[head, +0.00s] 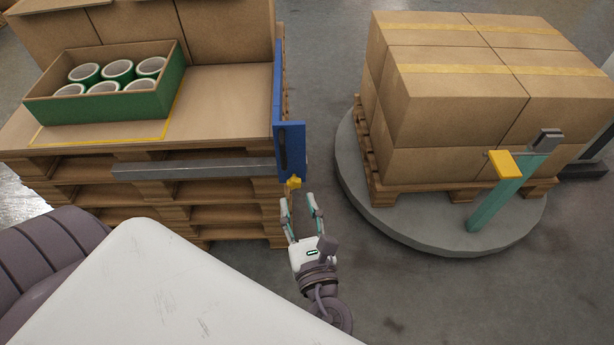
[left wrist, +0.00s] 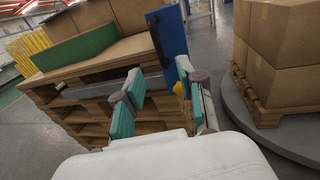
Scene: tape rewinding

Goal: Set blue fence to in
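The blue fence (head: 291,143) is an upright blue panel at the right edge of the pallet stack, at the end of a grey bar (head: 200,168). A yellow knob (head: 294,182) sits at its lower front end. The blue fence (left wrist: 171,45) also shows in the left wrist view, with a dark handle slot and the yellow knob (left wrist: 179,88). My left gripper (head: 301,203) is open and empty just in front of the knob, fingers pointing at it. In the left wrist view the fingers (left wrist: 160,98) are spread apart. My right gripper is in neither view.
A green-sided box (head: 105,107) with several tape rolls stands on the pallet stack (head: 60,148). To the right, cartons (head: 455,100) sit on a pallet on a round grey turntable (head: 400,225) with a teal post (head: 500,203). Floor between them is clear.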

